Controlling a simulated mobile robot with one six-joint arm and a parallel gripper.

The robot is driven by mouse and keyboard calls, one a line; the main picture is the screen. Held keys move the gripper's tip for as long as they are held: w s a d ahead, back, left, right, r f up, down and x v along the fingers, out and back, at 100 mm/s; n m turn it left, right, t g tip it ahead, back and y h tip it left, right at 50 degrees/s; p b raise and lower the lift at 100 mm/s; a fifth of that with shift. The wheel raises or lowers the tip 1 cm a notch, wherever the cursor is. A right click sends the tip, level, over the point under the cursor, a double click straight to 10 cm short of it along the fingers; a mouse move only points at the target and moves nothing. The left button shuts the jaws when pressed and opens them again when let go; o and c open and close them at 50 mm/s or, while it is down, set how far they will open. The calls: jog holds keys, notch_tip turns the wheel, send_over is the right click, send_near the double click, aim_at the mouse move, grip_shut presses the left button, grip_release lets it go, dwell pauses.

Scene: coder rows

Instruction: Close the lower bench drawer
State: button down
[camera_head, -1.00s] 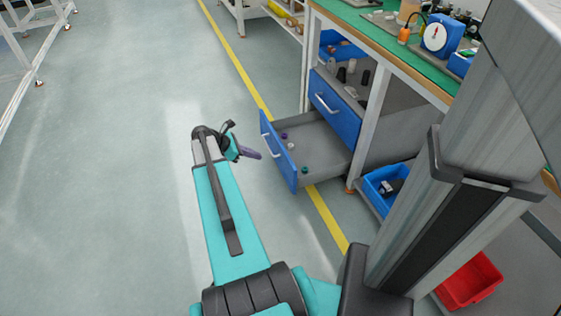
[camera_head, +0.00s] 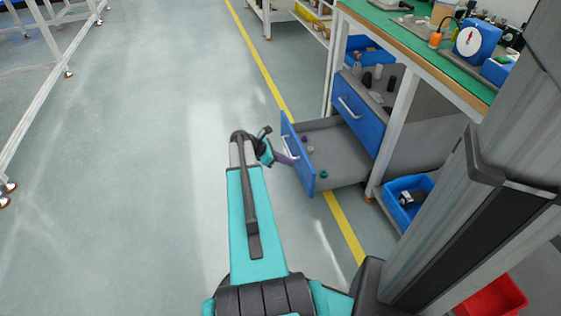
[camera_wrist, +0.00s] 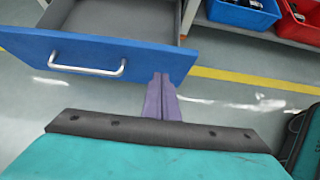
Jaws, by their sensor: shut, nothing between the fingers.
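The lower bench drawer (camera_head: 298,161) has a blue front and a grey inside and stands pulled out to the left from under the bench. A few small items lie in it. In the wrist view its blue front (camera_wrist: 40,46) crosses the top, with a white bar handle (camera_wrist: 88,70) at left centre. My gripper (camera_head: 292,158) is shut and empty, its purple fingers at the outer side of the drawer front. In the wrist view the fingertips (camera_wrist: 161,78) overlap the front right of the handle. I cannot tell whether they touch it.
The upper drawer (camera_head: 358,112) above is also partly out, with several items in it. A blue bin (camera_head: 398,205) sits on the bench's low shelf and a red bin (camera_head: 492,298) is nearer. Floor left of my arm is clear up to a white rack (camera_head: 45,95).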

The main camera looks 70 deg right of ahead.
aim_at(306, 163)
jog(key=shift+s+d+f+b, duration=0.25)
jog(key=shift+s+d+b, duration=0.15)
jog(key=shift+s+d, duration=0.25)
jog(key=shift+s+d+f+b, duration=0.3)
jog(key=shift+s+d, duration=0.2)
jog(key=shift+s, duration=0.3)
jog(key=shift+s+d+f+b, duration=0.2)
jog(key=shift+s+d+b, duration=0.25)
jog(key=shift+s+d, duration=0.2)
